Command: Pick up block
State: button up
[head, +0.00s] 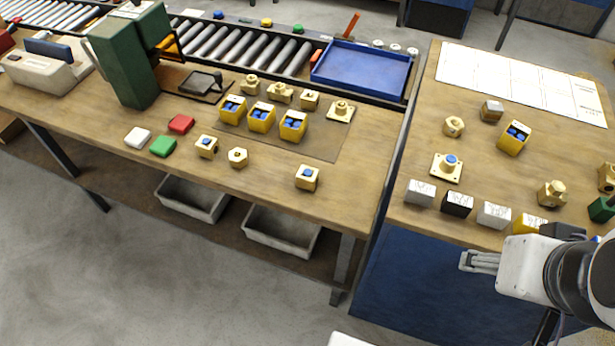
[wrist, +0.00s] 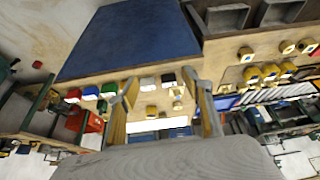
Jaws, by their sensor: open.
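Blocks line the near edge of the right table: a white block (head: 420,193), a black block (head: 457,203), another white block (head: 494,215) and a yellow block (head: 527,225) partly covered by my arm. A green block (head: 602,209) is at the right picture edge. My gripper (head: 470,262) is open and empty, in front of this table's near edge, apart from the blocks. In the wrist view, my gripper (wrist: 160,80) has its two fingers spread, with a white block (wrist: 148,83) and the black block (wrist: 168,80) seen between them at a distance.
The left table holds white (head: 137,138), green (head: 163,146) and red (head: 181,124) blocks, several yellow bins (head: 262,117) and brass fittings (head: 307,178). A blue tray (head: 362,70) lies behind. The right table also has a brass plate (head: 447,168) and a paper sheet (head: 520,80).

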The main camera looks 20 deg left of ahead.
jog(key=m+g+y, duration=0.3)
jog(key=m+g, duration=0.3)
jog(key=m, duration=0.6)
send_near(309, 174)
jog(key=s+d+f, duration=0.2)
jog(key=s+f, duration=0.3)
jog(key=shift+d+f, duration=0.15)
jog(key=shift+d, duration=0.25)
jog(key=shift+w+a+r+m+t+y, duration=0.25)
jog(key=shift+w+a+m, duration=0.35)
jog(key=shift+m, duration=0.5)
jog(key=shift+w+a+r+m+t+y, duration=0.15)
jog(key=shift+w+a+r+m, duration=0.2)
jog(key=shift+w+m, duration=0.6)
jog(key=shift+w+a+r+m+t+y, duration=0.1)
jog(key=shift+w+a+r+m+y, duration=0.3)
jog(key=shift+m, duration=0.85)
jog(key=shift+a+f, duration=0.15)
jog(key=shift+x, duration=1.3)
